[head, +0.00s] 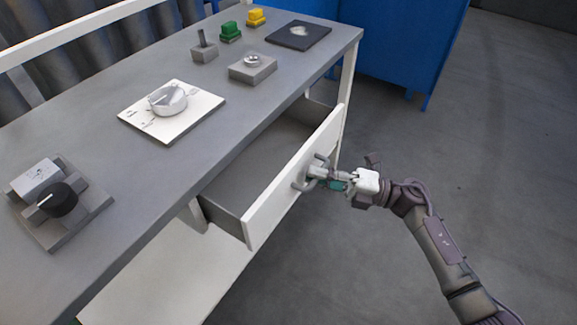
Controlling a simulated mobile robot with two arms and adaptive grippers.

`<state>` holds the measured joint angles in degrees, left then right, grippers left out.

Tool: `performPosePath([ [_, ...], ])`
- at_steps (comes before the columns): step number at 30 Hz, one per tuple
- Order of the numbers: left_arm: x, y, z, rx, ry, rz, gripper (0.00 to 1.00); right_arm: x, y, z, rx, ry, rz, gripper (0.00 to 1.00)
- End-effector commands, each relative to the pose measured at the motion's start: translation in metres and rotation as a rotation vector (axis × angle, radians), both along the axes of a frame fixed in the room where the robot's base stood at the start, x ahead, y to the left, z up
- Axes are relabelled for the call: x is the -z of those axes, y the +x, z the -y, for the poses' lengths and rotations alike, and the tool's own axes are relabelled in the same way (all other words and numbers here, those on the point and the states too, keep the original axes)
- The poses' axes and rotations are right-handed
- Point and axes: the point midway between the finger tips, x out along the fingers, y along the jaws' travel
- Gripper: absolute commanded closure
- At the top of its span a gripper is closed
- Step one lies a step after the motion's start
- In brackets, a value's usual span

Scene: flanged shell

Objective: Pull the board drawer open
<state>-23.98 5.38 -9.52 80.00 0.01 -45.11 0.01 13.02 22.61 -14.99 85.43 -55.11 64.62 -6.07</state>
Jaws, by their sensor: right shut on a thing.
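The board drawer (262,215) has a white front and a grey inside, and it stands partly open under the grey tabletop. Its handle (300,180) is a grey bar on the outer face of the front. My right gripper (314,173) is at the handle and shut on it, with its arm coming from the lower right. The fingertips partly hide the handle. My left gripper is not in view.
The grey table (120,175) carries a white plate with a round metal part (167,98), a block with a black knob (57,199), green (230,32) and yellow (256,17) buttons. A blue cabinet (400,45) stands behind. The floor at right is clear.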

Motion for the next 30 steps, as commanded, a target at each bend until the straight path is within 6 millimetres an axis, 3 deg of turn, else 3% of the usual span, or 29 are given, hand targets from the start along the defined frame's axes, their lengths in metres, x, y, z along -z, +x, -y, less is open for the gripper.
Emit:
performPosePath([
  [6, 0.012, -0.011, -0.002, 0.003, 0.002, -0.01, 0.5, 0.001, -0.04, 0.052, -0.004, -0.005, -0.003, 1.0],
  [15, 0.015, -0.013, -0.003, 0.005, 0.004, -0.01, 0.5, 0.0, -0.074, 0.1, -0.004, -0.001, -0.001, 1.0],
  [21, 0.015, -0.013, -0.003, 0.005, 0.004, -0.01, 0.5, 0.0, -0.083, 0.112, -0.004, 0.0, 0.002, 1.0],
  [30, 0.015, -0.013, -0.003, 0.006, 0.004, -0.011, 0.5, -0.001, -0.083, 0.114, -0.003, 0.001, 0.003, 1.0],
])
